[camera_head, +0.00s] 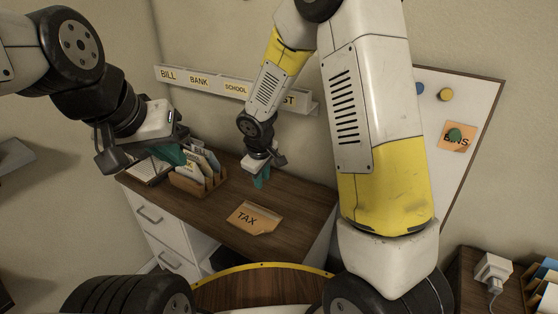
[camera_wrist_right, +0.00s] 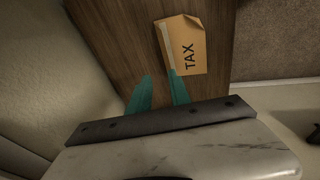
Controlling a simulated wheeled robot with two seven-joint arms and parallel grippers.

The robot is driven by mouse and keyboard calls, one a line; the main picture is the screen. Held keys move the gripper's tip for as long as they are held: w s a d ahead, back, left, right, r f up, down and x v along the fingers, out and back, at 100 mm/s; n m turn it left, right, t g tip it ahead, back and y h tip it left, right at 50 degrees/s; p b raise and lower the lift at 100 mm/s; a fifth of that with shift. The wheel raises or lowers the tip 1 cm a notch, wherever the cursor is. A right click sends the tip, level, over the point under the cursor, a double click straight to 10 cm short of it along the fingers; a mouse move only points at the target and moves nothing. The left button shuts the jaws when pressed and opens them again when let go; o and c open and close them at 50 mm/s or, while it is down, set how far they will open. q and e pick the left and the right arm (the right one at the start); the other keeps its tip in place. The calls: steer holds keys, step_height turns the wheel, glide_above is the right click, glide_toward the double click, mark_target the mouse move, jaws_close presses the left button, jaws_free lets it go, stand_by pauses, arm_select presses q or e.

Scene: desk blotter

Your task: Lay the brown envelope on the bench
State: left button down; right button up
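The brown envelope (camera_head: 255,217), marked TAX, lies flat on the dark wooden top (camera_head: 215,212) of the white-drawered desk, near its front edge. It also shows in the right wrist view (camera_wrist_right: 186,45). I cannot tell whether this desk is the bench. My right gripper (camera_head: 261,181) is above the desk, behind the envelope in the head view. In the right wrist view its teal fingers (camera_wrist_right: 159,76) are apart with nothing between them; one fingertip overlaps the envelope's edge in the picture. My left gripper (camera_head: 172,156) hangs at the desk's left end; its finger gap is unclear.
A wooden rack of envelopes and cards (camera_head: 198,178) stands on the desk's left part, beside a pad (camera_head: 149,170). A white labelled wall rail (camera_head: 215,86) runs behind. A pinboard (camera_head: 480,100) hangs at right. A second wooden surface (camera_head: 475,265) holds a plug and folders.

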steer(key=s+d+r+m, duration=0.4)
steer(key=d+r, duration=0.3)
steer(key=r, duration=0.4)
steer(key=s+d+r+m+t+y, duration=0.1)
steer(key=s+d+r+m, duration=0.2)
steer(key=s+r, duration=0.3)
steer(key=s+d+r+m+t+y, duration=0.1)
steer(key=s+d+r+m, duration=0.2)
steer(key=s+r, duration=0.4)
steer(key=s, duration=0.5)
steer(key=shift+s+t, duration=0.2)
steer(key=shift+t, duration=0.1)
